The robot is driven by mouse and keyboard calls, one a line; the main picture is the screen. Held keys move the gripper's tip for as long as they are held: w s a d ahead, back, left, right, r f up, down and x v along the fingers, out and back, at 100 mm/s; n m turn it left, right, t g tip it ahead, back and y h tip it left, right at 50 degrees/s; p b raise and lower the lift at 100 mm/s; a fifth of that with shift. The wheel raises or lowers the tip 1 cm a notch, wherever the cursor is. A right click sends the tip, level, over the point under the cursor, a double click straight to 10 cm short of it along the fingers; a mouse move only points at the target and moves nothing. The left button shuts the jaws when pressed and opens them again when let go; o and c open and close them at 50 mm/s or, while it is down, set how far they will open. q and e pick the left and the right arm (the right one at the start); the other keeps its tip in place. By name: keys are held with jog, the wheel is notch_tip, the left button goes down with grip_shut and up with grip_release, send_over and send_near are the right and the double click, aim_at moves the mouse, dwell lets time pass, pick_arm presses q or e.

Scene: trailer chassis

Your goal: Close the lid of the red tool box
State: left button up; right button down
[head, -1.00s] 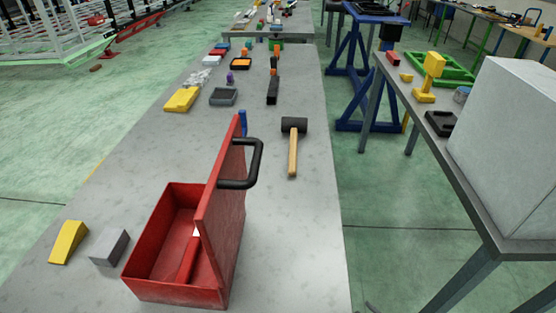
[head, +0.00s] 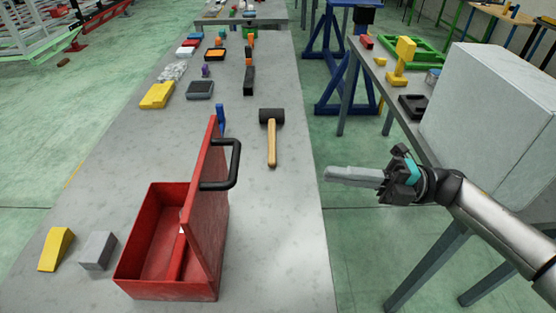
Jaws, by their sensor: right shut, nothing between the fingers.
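The red tool box (head: 152,283) stands on the near part of the grey table. Its lid (head: 204,200) stands upright on the box's right side, so the box is open. A black handle (head: 234,166) sticks out from the lid's right face. Something red with a small white mark lies inside, partly hidden by the lid. My right gripper (head: 328,174) is at the right, beyond the table's right edge, pointing left toward the lid. It is shut and empty, well apart from the handle. My left gripper is not in view.
A mallet (head: 272,143) lies behind and right of the box. A yellow wedge (head: 56,249) and a grey block (head: 98,250) lie left of it. A blue item (head: 220,116) is behind the lid. The table right of the box is clear. A large grey box (head: 490,110) stands on the right table.

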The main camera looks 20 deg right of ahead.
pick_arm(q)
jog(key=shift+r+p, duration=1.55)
pick_arm(e)
jog(key=x, duration=1.3)
jog(key=shift+a, duration=0.35)
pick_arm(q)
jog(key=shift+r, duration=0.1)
pick_arm(e)
jog(key=shift+w, duration=0.1)
